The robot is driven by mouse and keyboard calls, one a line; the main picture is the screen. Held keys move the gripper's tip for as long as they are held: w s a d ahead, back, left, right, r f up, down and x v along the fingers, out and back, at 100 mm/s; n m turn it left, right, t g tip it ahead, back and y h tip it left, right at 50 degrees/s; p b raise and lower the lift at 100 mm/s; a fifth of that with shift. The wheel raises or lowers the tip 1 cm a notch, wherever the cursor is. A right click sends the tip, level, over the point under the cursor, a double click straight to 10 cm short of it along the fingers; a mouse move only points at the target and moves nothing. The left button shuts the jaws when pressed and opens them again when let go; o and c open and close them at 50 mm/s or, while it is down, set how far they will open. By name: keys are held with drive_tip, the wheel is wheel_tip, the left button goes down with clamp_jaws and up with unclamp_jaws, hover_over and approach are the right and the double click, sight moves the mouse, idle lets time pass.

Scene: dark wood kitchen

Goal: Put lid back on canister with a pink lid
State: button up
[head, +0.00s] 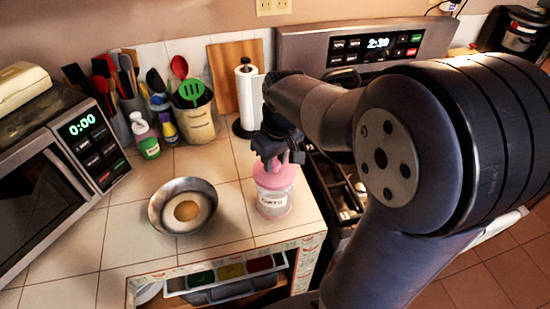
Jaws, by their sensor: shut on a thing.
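The canister (273,204) is a clear jar with a white label, standing upright on the tiled counter near its right front edge. The pink lid (274,175) is at the canister's top, directly below my gripper. My gripper (276,163) points down and is shut on the lid. The fingertips are small and dark here, and I cannot tell whether the lid is fully seated on the rim or slightly above it.
A metal bowl (183,206) sits left of the canister. A paper towel roll (247,98), utensil holder (197,117) and bottles stand behind. A microwave (60,165) is at left and a stove (365,48) at right.

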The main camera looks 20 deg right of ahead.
drive_tip(key=o, duration=1)
drive_tip(key=shift+o, duration=0.6)
drive_tip(key=o, duration=0.4)
drive_tip(key=shift+c, duration=0.2)
drive_tip(key=shift+r+p, duration=2.95)
drive_tip(key=shift+r, duration=0.6)
drive_tip(key=shift+c, duration=0.3)
